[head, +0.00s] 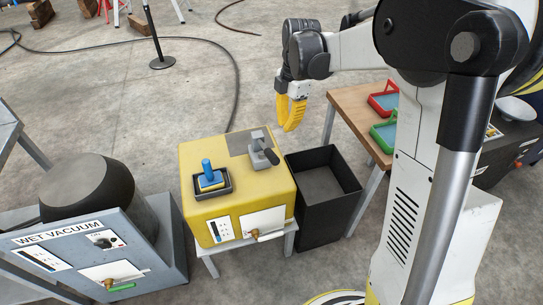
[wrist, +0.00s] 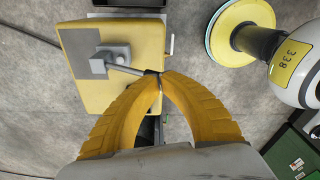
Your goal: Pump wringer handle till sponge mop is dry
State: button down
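A yellow box (head: 228,150) on a low stand carries a grey wringer block (head: 259,140) with a dark-tipped handle (head: 271,157) angled to the lower right. On its left, a small blue-handled piece (head: 207,170), apparently the sponge mop, stands in a dark tray (head: 226,189). My gripper (head: 290,128) is up and to the right of the handle, with a visible gap in the head view. In the wrist view its yellow fingertips (wrist: 161,77) meet, empty, overlapping the handle tip (wrist: 151,72) in the picture. How wet the sponge is cannot be told.
An open black bin (head: 322,190) stands right of the yellow box. A wooden table (head: 352,105) with red and green trays is farther right. A wet vacuum unit (head: 78,240) stands at the left. A cable (head: 236,90) crosses open floor behind.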

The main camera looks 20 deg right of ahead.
jog(key=r+m+t+p, duration=0.1)
jog(key=r+m+p, duration=0.1)
jog(key=m, duration=0.5)
jog(key=a+r+m+t+p, duration=0.1)
jog(key=m+p, duration=0.3)
jog(key=m, duration=0.3)
jog(key=s+r+m+t+p, duration=0.1)
jog(key=r+m+p, duration=0.1)
jog(key=m, duration=0.6)
jog(key=shift+a+r+t+p, duration=0.15)
jog(key=shift+r+t+p, duration=0.15)
jog(key=shift+t+p, duration=0.1)
jog(key=shift+f, duration=0.1)
jog(key=b, duration=0.4)
send_over(267, 150)
jog(key=d, duration=0.3)
notch_tip(267, 150, down, 10)
jog(key=shift+s+a+f+b, duration=0.3)
jog(key=shift+s+f+b, duration=0.15)
jog(key=shift+f, duration=0.25)
jog(key=shift+s+a+f+b, duration=0.3)
jog(key=shift+f+b, duration=0.2)
jog(key=shift+f, duration=0.2)
jog(key=shift+s, duration=0.1)
